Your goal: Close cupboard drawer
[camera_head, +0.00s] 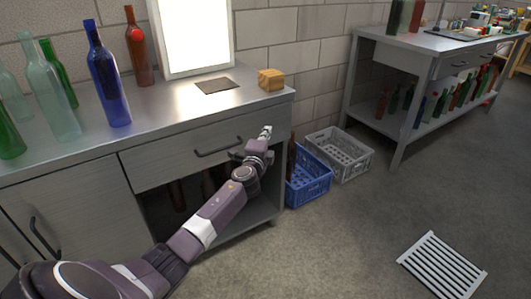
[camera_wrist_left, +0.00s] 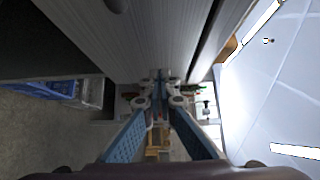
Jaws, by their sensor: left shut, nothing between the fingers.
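The cupboard (camera_head: 75,200) is a grey metal-topped unit on the left in the head view. Its wide drawer (camera_head: 165,165) has a dark bar handle (camera_head: 218,148) and sits under the worktop. The drawer front looks nearly flush; I cannot tell exactly how far it stands out. My left gripper (camera_head: 265,132) is at the right end of the drawer front, shut and empty. In the left wrist view its fingertips (camera_wrist_left: 160,78) meet close to the pale drawer front (camera_wrist_left: 135,35), with a dark gap beside that panel. Whether they touch it is unclear. My right gripper is out of view.
Glass bottles (camera_head: 105,75) and a wooden block (camera_head: 271,79) stand on the worktop (camera_head: 180,105). A blue crate (camera_head: 308,183) and a grey crate (camera_head: 340,155) stand right of the cupboard. A white slatted grate (camera_head: 441,266) lies on the otherwise clear floor.

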